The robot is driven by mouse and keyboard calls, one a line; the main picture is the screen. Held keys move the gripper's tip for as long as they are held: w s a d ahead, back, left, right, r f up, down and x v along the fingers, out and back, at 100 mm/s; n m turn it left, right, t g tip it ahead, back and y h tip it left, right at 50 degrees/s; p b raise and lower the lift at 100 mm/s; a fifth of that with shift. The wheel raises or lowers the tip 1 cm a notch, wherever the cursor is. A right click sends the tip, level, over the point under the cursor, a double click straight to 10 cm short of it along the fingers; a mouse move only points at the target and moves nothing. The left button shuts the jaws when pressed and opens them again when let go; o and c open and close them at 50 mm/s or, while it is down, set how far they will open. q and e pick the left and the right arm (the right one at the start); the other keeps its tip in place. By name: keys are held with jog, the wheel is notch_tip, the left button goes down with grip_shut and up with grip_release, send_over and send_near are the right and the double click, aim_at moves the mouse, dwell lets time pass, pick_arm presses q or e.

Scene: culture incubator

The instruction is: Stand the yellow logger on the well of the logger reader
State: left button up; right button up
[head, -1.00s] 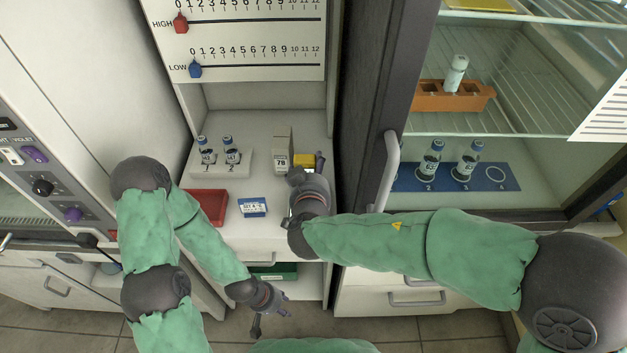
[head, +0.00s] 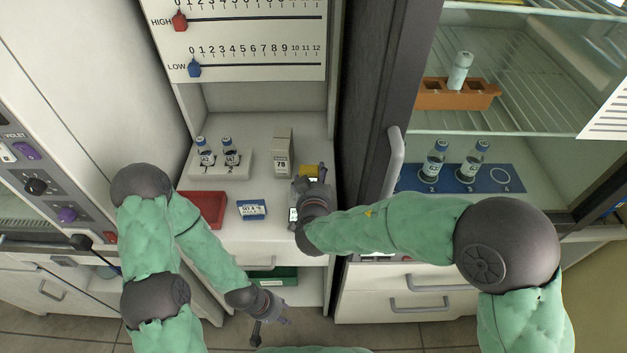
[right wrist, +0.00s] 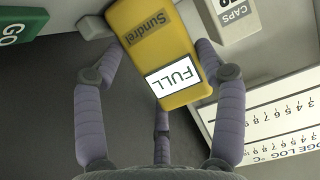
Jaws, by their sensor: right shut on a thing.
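The yellow logger (right wrist: 165,50), with a white FULL label and the word Sundrel, is between the fingers of my right gripper (right wrist: 158,40) in the right wrist view. In the head view the logger (head: 309,170) shows only partly beyond my right gripper (head: 309,182), over the right side of the white bench. My left gripper (head: 272,326) is low in front of the bench, empty, its fingers apart. I cannot clearly identify the logger reader; a green panel marked GO (right wrist: 14,32) shows at the right wrist view's corner.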

jog(key=shift+f+b, duration=0.15)
jog(key=shift+b, duration=0.25)
jog(key=o, duration=1.2)
jog(key=shift+s+r+p, duration=0.1)
jog(key=shift+r+p, duration=0.25)
jog(key=shift+p, duration=0.2)
jog(key=shift+p+v, duration=0.75)
jog(key=shift+v, duration=5.1)
jog(key=shift+f, duration=0.15)
